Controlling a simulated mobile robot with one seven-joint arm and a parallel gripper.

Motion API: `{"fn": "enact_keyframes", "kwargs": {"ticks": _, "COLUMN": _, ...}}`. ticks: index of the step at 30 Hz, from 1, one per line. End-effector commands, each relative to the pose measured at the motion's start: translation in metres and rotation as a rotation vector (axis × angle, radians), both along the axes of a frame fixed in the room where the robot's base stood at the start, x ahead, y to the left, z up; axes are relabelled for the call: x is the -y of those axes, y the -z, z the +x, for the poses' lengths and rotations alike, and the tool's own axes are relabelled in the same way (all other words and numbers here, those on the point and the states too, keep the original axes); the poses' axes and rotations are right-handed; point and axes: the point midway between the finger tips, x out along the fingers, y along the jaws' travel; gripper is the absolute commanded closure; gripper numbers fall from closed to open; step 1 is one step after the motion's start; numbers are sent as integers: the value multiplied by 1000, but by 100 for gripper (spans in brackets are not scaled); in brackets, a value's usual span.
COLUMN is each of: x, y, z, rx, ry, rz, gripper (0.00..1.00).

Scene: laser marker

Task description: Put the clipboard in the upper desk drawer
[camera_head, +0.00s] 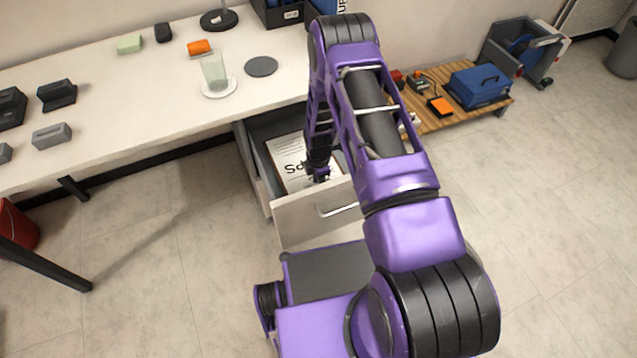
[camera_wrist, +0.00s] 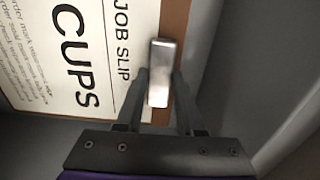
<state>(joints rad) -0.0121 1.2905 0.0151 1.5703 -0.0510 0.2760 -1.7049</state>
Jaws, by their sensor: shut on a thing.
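The clipboard (camera_wrist: 100,50) has a brown board, a white sheet reading "JOB SLIP" and "CUPS", and a metal clip (camera_wrist: 161,72). My gripper (camera_wrist: 160,78) is shut on the clipboard at its clip end, with one finger on each side of the clip. In the head view the clipboard (camera_head: 287,160) lies within the outline of the open upper desk drawer (camera_head: 318,211). Whether it touches the drawer floor I cannot tell. My gripper (camera_head: 320,174) is inside the drawer near its front panel, and my arm hides part of the clipboard and drawer.
The white desk (camera_head: 150,95) carries a glass on a coaster (camera_head: 219,88), a grey disc (camera_head: 261,66), an orange block (camera_head: 200,47) and dark stands. A low wooden platform (camera_head: 440,115) with a blue toolbox (camera_head: 478,85) is at right. A red bin (camera_head: 17,228) stands at left.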

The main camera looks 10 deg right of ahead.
Motion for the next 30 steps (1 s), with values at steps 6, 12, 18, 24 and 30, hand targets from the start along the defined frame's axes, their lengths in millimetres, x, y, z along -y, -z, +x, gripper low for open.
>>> {"fn": "enact_keyframes", "kwargs": {"ticks": 6, "x": 0, "y": 2, "z": 1, "rx": 1, "ry": 0, "rz": 0, "gripper": 100}}
{"fn": "enact_keyframes", "kwargs": {"ticks": 12, "x": 0, "y": 7, "z": 1, "rx": 1, "ry": 1, "rz": 0, "gripper": 100}}
{"fn": "enact_keyframes", "kwargs": {"ticks": 18, "x": 0, "y": 12, "z": 1, "rx": 1, "ry": 1, "rz": 0, "gripper": 100}}
{"fn": "enact_keyframes", "kwargs": {"ticks": 24, "x": 0, "y": 11, "z": 0, "rx": 0, "ry": 1, "rz": 0, "gripper": 43}}
{"fn": "enact_keyframes", "kwargs": {"ticks": 30, "x": 0, "y": 11, "z": 0, "rx": 0, "ry": 1, "rz": 0, "gripper": 33}}
